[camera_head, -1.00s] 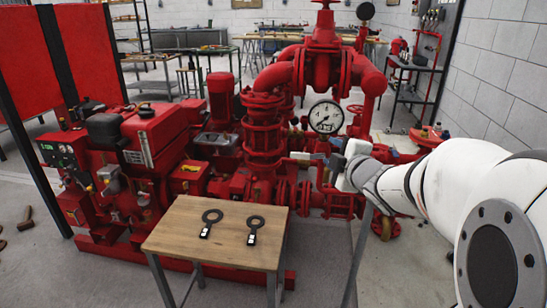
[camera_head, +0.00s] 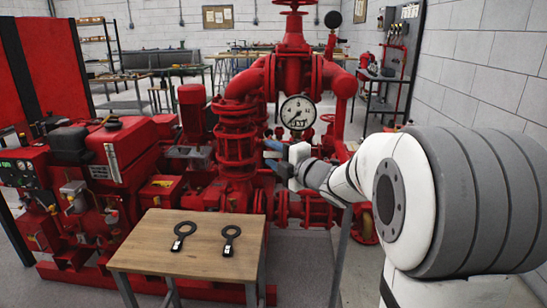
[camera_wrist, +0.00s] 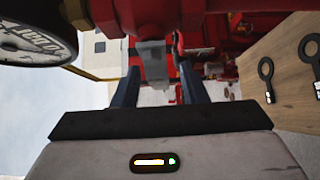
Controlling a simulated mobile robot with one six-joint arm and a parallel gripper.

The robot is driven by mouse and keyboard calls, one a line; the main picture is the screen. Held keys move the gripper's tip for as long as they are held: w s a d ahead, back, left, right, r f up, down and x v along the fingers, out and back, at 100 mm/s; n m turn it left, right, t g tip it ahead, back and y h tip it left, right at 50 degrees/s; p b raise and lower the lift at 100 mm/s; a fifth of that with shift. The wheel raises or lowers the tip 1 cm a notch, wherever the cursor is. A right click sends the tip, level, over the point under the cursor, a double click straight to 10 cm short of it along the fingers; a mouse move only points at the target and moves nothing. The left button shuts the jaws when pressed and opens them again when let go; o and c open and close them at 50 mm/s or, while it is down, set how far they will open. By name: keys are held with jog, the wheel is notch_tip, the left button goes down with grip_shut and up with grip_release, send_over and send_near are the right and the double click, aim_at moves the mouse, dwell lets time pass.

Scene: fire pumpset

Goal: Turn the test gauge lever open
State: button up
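The round white pressure gauge (camera_head: 298,112) faces me on the red pump pipework. Part of it shows at the upper left of the wrist view (camera_wrist: 32,32). My gripper (camera_head: 271,155) is just below and left of the gauge, pointing left at the pipework. In the wrist view my gripper (camera_wrist: 157,78) has its two dark blue fingers apart. A grey block-like part (camera_wrist: 153,62) shows between and beyond the fingertips, under a red pipe. It may be the test gauge lever, but I cannot tell, nor whether a finger touches it. In the head view my gripper hides that spot.
A wooden table (camera_head: 150,255) stands in front of the pump with two black ring-shaped tools (camera_head: 182,235) on it. The red engine (camera_head: 110,155) fills the left. Red pipes surround my gripper closely. A grey block wall (camera_head: 490,60) is at the right.

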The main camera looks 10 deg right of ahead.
jog(key=shift+w+a, duration=0.1)
jog(key=shift+c, duration=0.5)
grip_shut()
